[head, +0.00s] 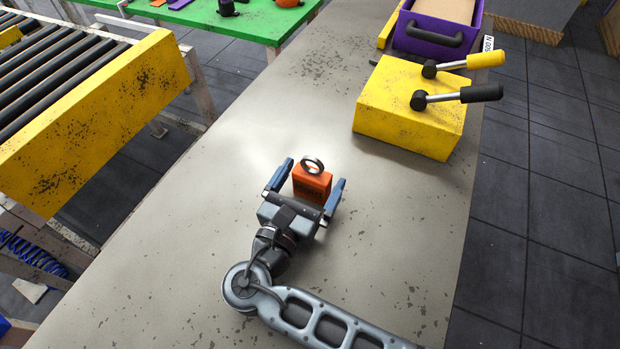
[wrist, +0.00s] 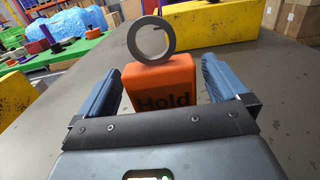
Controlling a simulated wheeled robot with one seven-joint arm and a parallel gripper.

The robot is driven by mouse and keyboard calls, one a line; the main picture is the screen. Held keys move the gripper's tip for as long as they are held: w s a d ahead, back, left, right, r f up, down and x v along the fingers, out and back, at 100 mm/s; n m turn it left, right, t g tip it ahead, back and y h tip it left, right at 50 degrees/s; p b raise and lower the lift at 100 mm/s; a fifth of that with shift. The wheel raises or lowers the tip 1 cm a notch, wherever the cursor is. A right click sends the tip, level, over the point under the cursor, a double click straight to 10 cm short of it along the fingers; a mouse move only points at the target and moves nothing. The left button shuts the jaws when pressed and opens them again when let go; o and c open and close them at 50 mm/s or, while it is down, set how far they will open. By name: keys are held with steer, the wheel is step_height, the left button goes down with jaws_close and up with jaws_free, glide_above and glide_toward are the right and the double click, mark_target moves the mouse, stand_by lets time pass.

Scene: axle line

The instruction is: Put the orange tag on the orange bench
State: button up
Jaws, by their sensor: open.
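The orange tag (head: 311,184) stands on the grey table, a block with a metal ring on its top. In the wrist view the orange tag (wrist: 160,88) shows the word "Hold" on its near face. My gripper (head: 316,176) is open, with one blue finger on each side of the tag. In the wrist view my gripper (wrist: 160,85) shows gaps between the fingers and the tag, so it does not grip it. I cannot make out an orange bench in either view; a green bench (head: 215,22) stands at the back left.
A yellow control box (head: 400,115) with two levers sits on the table (head: 400,230) to the right. A purple bin (head: 433,35) stands behind it. A yellow-sided roller conveyor (head: 95,120) is at the left. The table around my gripper is clear.

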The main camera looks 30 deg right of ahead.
steer(key=shift+r, duration=0.2)
steer(key=v, duration=1.1)
steer(key=shift+a, duration=0.1)
steer(key=shift+s+a+f, duration=0.1)
steer(key=shift+s+a, duration=0.2)
steer(key=shift+a, duration=0.05)
